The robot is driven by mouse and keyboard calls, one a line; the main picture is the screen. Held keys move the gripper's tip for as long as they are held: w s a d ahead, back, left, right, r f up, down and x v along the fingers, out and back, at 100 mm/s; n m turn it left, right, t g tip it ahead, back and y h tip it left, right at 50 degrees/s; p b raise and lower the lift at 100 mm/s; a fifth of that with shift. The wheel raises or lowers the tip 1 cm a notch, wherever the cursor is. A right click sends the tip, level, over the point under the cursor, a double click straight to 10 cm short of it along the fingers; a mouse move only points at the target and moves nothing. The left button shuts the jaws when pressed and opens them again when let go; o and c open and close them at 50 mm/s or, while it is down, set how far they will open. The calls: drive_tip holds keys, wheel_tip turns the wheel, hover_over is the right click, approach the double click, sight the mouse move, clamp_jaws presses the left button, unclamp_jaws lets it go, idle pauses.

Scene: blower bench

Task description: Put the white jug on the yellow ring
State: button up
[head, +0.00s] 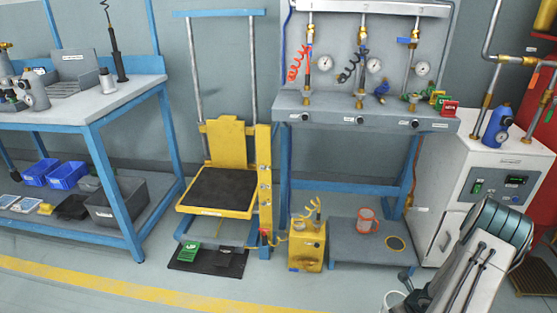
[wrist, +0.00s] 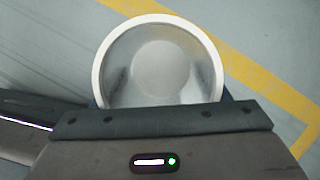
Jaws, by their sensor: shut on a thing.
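The white jug (wrist: 160,55) fills the upper middle of the wrist view, seen from above with its round white rim and hollow inside. A small part of the jug (head: 393,300) shows at the bottom edge of the head view, beside my arm. My gripper (wrist: 162,103) is shut on the jug; its fingertips are mostly hidden. The yellow ring (head: 396,243) is a thin outline around a dark disc on the right part of the low grey platform (head: 345,252). The jug is in front of the platform, apart from the ring.
An orange-red jug (head: 367,222) stands on the platform, left of the ring. A yellow box unit (head: 307,247) stands at the platform's left. A white cabinet (head: 455,180) is close on the right. Open floor (head: 335,290) lies in front, with a yellow line (head: 120,286).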

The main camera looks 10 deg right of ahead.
drive_tip(key=w+a+r+n+g, duration=0.3)
drive_tip(key=w+a+r+n, duration=0.5)
drive_tip(key=a+r+n, duration=0.35)
drive_tip(key=w+a+r+n+g+h, duration=0.1)
drive_tip(key=w+a+r+n+g, duration=0.2)
drive_tip(key=w+a+r+n, duration=0.85)
drive_tip(key=w+a+r+n+g, duration=0.3)
drive_tip(key=w+a+r+n, duration=0.2)
drive_tip(key=a+r+n, duration=0.65)
drive_tip(key=s+d+r+m+p, duration=0.1)
drive_tip(key=s+r+p, duration=0.6)
drive_tip(key=r+p, duration=0.75)
drive_tip(key=s+d+r+m+p, duration=0.1)
drive_tip(key=s+r+p, duration=0.5)
drive_tip(key=r+p, duration=0.9)
drive_tip(key=w+f+p+x, duration=0.1)
drive_tip(key=w+p+x, duration=0.1)
drive_tip(key=x, duration=1.1)
drive_tip(key=shift+d+f+p, duration=0.15)
drive_tip(key=shift+p, duration=0.15)
drive_tip(key=shift+w, duration=0.15)
